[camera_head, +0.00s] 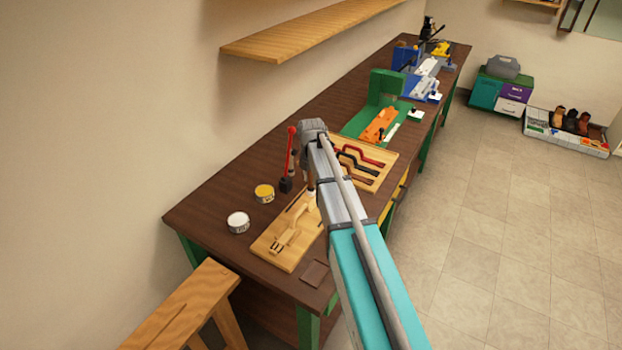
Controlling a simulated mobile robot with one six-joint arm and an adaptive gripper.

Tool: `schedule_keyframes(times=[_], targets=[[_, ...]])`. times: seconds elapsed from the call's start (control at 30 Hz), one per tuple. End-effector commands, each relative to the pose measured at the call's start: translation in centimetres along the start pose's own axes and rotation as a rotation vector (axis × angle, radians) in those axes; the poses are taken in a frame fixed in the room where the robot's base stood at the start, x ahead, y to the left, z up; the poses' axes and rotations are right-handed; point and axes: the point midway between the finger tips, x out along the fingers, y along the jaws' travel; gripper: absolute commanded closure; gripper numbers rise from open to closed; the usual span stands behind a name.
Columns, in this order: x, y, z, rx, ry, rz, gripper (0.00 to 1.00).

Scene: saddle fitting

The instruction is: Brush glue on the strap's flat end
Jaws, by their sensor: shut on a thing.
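A pale tan strap (288,234) lies on a light wooden board (270,252) near the front end of the dark bench. Its buckle-like end points toward the lower left; its far end is partly hidden by my gripper and what it holds. My gripper (311,188) points down over the board's far right part. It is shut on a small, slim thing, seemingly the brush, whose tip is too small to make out. Contact with the strap cannot be told. A white-topped tin (238,222) and a yellow-topped tin (264,193) stand left of the board; which holds glue is unclear.
A red-handled tool (290,152) stands upright behind the board. A tray of curved-handled tools (370,160) lies beyond my arm. A brown patch (315,273) lies at the front edge. Green and blue fixtures (387,90) fill the far bench. A shelf (300,35) overhangs the wall side.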

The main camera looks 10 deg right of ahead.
Motion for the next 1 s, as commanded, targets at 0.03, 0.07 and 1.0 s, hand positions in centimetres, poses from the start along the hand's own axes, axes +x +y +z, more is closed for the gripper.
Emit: schedule_keyframes(times=[0.03,0.07,1.0], targets=[[-0.4,0.0,0.0,0.0,0.0,0.0,1.0],[-0.5,0.0,0.0,0.0,0.0,0.0,1.0],[-2.9,0.0,0.0,0.0,0.0,0.0,1.0]])
